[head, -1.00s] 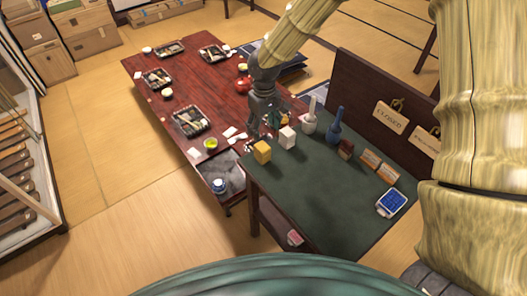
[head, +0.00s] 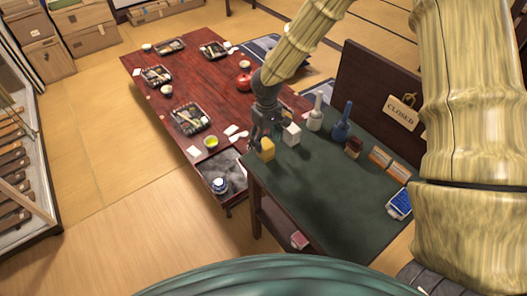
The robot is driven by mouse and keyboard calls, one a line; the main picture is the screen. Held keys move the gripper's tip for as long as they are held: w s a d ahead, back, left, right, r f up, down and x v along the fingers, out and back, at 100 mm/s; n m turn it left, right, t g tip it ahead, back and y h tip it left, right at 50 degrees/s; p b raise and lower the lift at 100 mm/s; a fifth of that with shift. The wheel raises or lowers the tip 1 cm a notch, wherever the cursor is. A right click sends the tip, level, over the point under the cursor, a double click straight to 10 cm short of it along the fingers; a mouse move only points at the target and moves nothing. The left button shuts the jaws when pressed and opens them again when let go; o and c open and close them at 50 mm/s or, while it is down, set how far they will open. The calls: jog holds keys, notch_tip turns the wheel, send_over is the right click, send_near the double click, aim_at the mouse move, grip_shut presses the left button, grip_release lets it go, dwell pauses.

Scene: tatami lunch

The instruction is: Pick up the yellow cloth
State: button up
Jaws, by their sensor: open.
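The yellow cloth (head: 267,150) is a small, upright, block-like bundle on the near left part of the green-topped table (head: 315,195). My gripper (head: 263,137) is open, pointing down, just behind and above the yellow cloth. Its fingers overlap the cloth's upper edge in the picture; I cannot tell whether they touch it. A similar white block (head: 292,134) stands close to the right of the gripper.
A dark panel with a CLOSED sign (head: 401,112) rises behind. The table's front is clear. A low red table (head: 165,125) bears trays.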

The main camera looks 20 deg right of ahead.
jog(key=shift+a+f+p, duration=0.1)
jog(key=shift+f+p, duration=0.85)
jog(key=shift+f, duration=2.25)
jog(key=c, duration=1.1)
